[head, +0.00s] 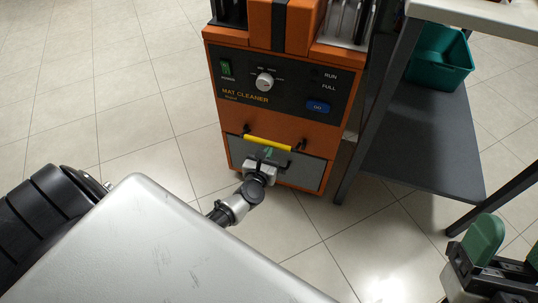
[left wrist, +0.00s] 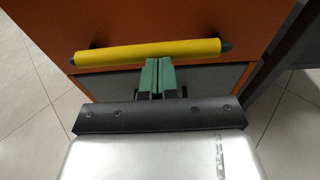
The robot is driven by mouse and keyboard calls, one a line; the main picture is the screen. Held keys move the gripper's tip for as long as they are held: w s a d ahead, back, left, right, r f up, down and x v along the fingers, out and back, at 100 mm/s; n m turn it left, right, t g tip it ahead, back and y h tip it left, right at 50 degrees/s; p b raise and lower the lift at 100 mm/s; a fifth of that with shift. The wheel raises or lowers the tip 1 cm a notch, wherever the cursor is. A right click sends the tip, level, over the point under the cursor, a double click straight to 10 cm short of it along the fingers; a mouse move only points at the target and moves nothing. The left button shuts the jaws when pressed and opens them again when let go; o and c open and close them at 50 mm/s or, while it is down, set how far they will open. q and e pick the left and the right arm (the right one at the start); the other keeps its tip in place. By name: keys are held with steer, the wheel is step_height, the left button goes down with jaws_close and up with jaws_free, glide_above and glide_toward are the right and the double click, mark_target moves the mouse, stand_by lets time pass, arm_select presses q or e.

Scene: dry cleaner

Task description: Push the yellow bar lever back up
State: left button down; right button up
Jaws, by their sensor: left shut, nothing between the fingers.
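The yellow bar lever (head: 267,143) runs across the front of the orange mat cleaner (head: 285,122), between dark end brackets, just above the grey lower panel. It also shows in the left wrist view (left wrist: 150,55), nearly level and slightly tilted. My left gripper (head: 268,154) is in front of the grey panel, just below the bar. Its green fingers are together and empty, with tips at the bar's lower edge in the left wrist view (left wrist: 159,64); I cannot tell whether they touch it. My right gripper (head: 511,250) is at the lower right, its green fingers apart, far from the lever.
The machine front has a green power switch (head: 226,68), a white knob (head: 264,82) and a blue button (head: 318,106). A dark-legged table with a grey lower shelf (head: 415,150) stands close on the right, holding a green bin (head: 440,58). Tiled floor is clear on the left.

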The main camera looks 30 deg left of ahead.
mark_target(272, 142)
steer(key=w+f+g+h+p, duration=0.4)
steer(key=w+f+g, duration=0.2)
steer(key=f+g, duration=0.5)
arm_select(q)
steer(key=shift+g, duration=0.8)
steer(key=shift+w+a+r+p, duration=0.25)
steer(key=shift+w+r+p, duration=0.55)
steer(key=shift+r, duration=0.4)
steer(key=shift+w+a+r+p, duration=0.2)
steer(key=shift+w+r+p, duration=0.45)
steer(key=shift+w+r, duration=0.4)
arm_select(e)
steer(key=s+d+f+g+h, duration=0.2)
steer(key=s+d+f+g, duration=0.1)
steer(key=s+f+g, duration=0.2)
steer(key=shift+s+d+f+m+g+h, duration=0.2)
steer(key=shift+f+m+g+h, duration=0.15)
steer(key=shift+f+g, duration=1.15)
arm_select(q)
steer(key=shift+s+r, duration=0.1)
arm_select(e)
steer(key=shift+r+g, duration=0.25)
steer(key=shift+g, duration=0.05)
